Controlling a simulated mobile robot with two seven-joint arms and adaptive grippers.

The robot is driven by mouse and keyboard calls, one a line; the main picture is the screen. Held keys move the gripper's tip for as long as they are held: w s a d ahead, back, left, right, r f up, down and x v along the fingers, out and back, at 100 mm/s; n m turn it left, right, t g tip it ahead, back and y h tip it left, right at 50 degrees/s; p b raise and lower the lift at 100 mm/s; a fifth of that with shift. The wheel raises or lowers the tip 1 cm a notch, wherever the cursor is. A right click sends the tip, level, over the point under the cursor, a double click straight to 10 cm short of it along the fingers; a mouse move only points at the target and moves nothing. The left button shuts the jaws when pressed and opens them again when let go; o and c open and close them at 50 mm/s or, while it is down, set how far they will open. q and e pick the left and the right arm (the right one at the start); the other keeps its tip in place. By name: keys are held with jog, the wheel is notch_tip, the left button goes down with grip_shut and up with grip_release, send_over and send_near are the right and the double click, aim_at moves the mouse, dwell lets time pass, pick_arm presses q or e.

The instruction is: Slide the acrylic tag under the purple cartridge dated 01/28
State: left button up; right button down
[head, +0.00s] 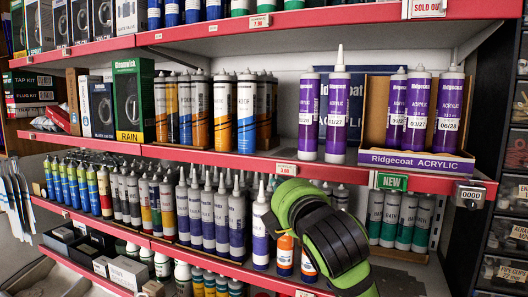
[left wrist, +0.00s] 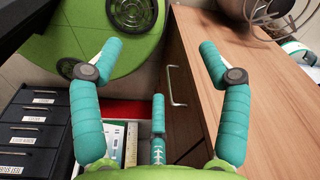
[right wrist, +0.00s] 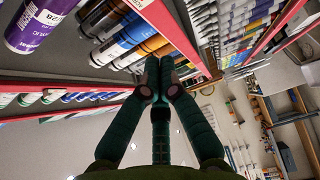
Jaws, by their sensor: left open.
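Two purple Ridgecoat cartridges stand on the upper shelf in the head view; the right one (head: 338,112) reads 01/27. A purple cartridge (right wrist: 38,22) shows in the right wrist view. My left gripper (left wrist: 162,48) is open and empty.
A green NEW tag (head: 392,181) and a 0000 counter (head: 470,194) are on the same rail, farther right. Crowded cartridges (head: 210,215) fill the lower shelf beside my right arm. A wooden cabinet (left wrist: 255,110) and dark drawers (left wrist: 35,130) flank my left gripper.

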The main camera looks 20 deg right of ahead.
aim_at(282, 171)
jog(key=w+d+p, duration=0.1)
jog(key=w, duration=0.2)
jog(key=w+d+p, duration=0.1)
jog(key=w+p, duration=0.1)
jog(key=w, duration=0.1)
jog(key=w+d+p, duration=0.1)
jog(key=w, duration=0.2)
jog(key=shift+w+p, duration=0.2)
jog(key=shift+p, duration=0.15)
jog(key=s+d+p, duration=0.2)
jog(key=shift+s+d+f, duration=0.1)
jog(key=shift+s+d, duration=0.15)
jog(key=shift+d, duration=0.1)
jog(key=shift+s+d, duration=0.15)
jog(key=shift+s, duration=0.05)
pick_arm(q)
notch_tip(282, 171, up, 8)
jog(key=shift+s+d+f, duration=0.15)
jog(key=shift+s+d, duration=0.05)
jog(key=shift+d, duration=0.25)
jog(key=shift+d, duration=0.1)
pick_arm(e)
jog(key=shift+f, duration=0.1)
